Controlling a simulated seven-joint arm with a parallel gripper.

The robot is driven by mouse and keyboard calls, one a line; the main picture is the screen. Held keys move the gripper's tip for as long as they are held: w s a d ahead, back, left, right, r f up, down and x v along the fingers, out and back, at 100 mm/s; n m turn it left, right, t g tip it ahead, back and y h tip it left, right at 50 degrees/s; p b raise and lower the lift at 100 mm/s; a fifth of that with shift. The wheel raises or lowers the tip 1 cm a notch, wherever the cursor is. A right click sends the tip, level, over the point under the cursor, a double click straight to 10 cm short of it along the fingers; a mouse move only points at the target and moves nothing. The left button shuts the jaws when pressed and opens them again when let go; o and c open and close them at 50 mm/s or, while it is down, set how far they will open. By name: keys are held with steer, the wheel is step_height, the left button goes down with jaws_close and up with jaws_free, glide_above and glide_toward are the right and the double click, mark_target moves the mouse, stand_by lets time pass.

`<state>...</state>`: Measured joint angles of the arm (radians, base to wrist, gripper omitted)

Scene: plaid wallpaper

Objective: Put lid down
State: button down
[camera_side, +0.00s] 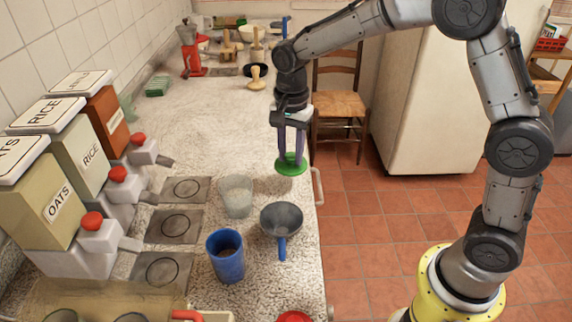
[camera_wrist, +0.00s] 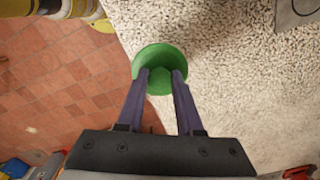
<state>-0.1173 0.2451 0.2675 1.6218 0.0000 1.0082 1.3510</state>
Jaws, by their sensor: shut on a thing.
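A round green lid (camera_side: 291,165) is held at the tips of my gripper (camera_side: 292,155) near the right edge of the speckled counter. My gripper points down and is shut on the lid's middle. In the wrist view the lid (camera_wrist: 160,60) is between the two fingertips (camera_wrist: 160,75), overlapping the counter's edge in the picture. I cannot tell whether the lid touches the counter or hangs a little above it.
Dispensers for oats (camera_side: 45,200) and rice (camera_side: 80,150) line the left wall. The counter (camera_side: 215,125) left of and behind the lid is clear.

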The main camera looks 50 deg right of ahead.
mark_target(286, 163)
steer(key=shift+w+f, duration=0.45)
steer(key=shift+f, duration=0.05)
steer(key=shift+w+a+f, duration=0.1)
steer(key=shift+w+f, duration=0.1)
steer(key=shift+f, duration=1.55)
steer(key=shift+f, duration=0.1)
steer(key=c, duration=0.6)
jaws_free()
steer(key=shift+o, duration=0.2)
